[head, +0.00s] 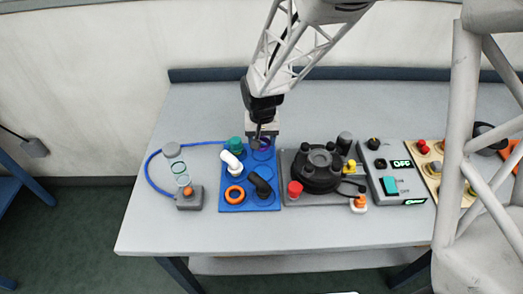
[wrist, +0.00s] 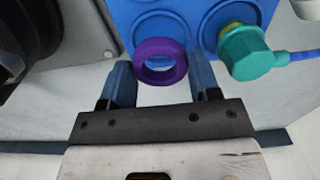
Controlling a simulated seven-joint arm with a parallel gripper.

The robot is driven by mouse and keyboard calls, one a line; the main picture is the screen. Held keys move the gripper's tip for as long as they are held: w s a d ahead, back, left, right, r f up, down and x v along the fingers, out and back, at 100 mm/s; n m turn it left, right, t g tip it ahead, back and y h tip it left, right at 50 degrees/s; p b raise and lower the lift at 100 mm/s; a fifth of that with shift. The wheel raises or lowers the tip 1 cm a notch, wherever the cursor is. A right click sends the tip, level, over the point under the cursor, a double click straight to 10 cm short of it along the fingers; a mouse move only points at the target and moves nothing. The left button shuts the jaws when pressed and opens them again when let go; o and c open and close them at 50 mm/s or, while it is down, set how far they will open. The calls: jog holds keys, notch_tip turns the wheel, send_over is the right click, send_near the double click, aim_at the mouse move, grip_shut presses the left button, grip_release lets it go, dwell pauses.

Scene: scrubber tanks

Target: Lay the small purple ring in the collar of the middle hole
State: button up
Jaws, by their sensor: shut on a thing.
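My gripper (wrist: 161,75) is shut on the small purple ring (wrist: 160,78), which sits between its two fingertips. In the head view my gripper (head: 259,143) is over the back right of the blue plate (head: 247,206), and the ring (head: 267,141) shows partly behind it. In the wrist view the ring overlaps the edge of a round blue collar (wrist: 160,20) on the plate (wrist: 198,8). I cannot tell whether it touches the plate.
A green cap (head: 236,144) stands left of the gripper, with a blue hose (head: 197,144). A white elbow (head: 231,162), an orange ring (head: 235,194) and a black elbow (head: 260,184) are on the plate. A black rotary unit (head: 318,172) stands close on the right.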

jog(key=shift+r, duration=0.8)
jog(key=shift+s+d+r, duration=0.1)
jog(key=shift+d+r, duration=0.2)
jog(key=shift+d, duration=0.1)
jog(key=s+d+r, duration=0.4)
jog(key=d+r, duration=0.1)
jog(key=d, duration=0.2)
jog(key=s+d+r, duration=0.4)
jog(key=d+r, duration=0.2)
jog(key=d, duration=0.2)
jog(key=shift+s, duration=0.4)
jog(key=shift+d+f, duration=0.1)
jog(key=shift+f, duration=0.1)
jog(key=shift+f, duration=2.8)
jog(key=shift+f, duration=1.4)
dwell(0.5)
